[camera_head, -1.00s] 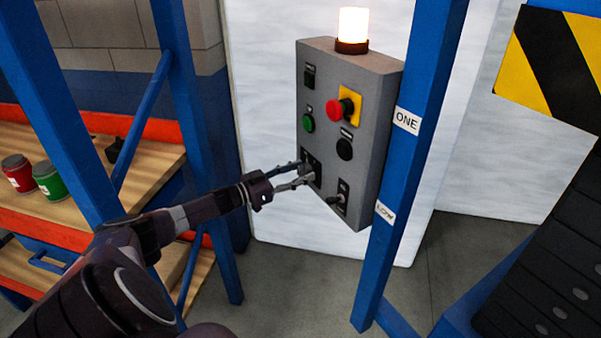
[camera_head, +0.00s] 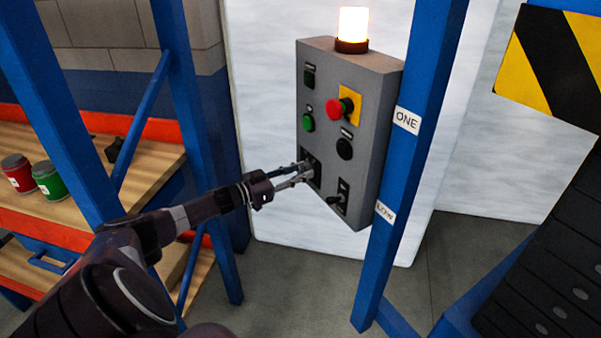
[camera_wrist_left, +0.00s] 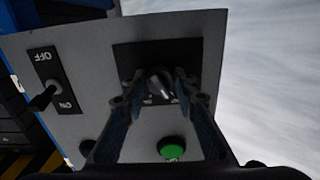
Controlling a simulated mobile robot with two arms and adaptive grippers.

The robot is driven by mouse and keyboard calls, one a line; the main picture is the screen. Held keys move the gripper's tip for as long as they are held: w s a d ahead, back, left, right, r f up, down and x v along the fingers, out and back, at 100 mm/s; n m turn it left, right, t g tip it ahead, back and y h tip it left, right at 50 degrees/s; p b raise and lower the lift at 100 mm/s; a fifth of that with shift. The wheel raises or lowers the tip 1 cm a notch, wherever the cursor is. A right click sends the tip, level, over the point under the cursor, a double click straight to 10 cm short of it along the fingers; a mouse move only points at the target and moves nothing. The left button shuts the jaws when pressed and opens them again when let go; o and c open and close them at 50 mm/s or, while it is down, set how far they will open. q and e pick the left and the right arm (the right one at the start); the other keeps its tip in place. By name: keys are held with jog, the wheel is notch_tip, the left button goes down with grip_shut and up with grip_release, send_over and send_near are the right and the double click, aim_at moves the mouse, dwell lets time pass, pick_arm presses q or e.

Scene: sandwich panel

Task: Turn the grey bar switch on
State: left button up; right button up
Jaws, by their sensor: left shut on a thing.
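The grey control panel (camera_head: 340,120) stands beside the blue post in the head view. My left gripper (camera_head: 307,172) reaches its lower left part. In the left wrist view, the fingers (camera_wrist_left: 165,98) are shut on the grey bar switch (camera_wrist_left: 160,82), a small metallic grey bar on a black plate (camera_wrist_left: 190,58). The bar looks tilted there; the fingers partly hide it and its marks, so I cannot read its setting. In the head view the fingers cover the bar. My right gripper is not in view.
A black lever switch (camera_wrist_left: 44,97) marked OFF and ON sits close by. The panel also bears a red button (camera_head: 334,109), a green button (camera_head: 308,123) and a black button (camera_head: 344,149). A lamp (camera_head: 352,30) glows on top. A blue post (camera_head: 400,160) stands right.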

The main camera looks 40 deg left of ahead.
pick_arm(q)
jog(key=m+b, duration=0.2)
jog(key=m, duration=0.4)
jog(key=shift+f, duration=0.1)
jog(key=m+b, duration=0.2)
jog(key=m, duration=0.3)
jog(key=shift+b, duration=0.35)
jog(key=shift+m, duration=0.4)
jog(key=o, duration=1.2)
jog(key=shift+c, duration=0.2)
jog(key=shift+s+a, duration=0.1)
jog(key=shift+s, duration=0.05)
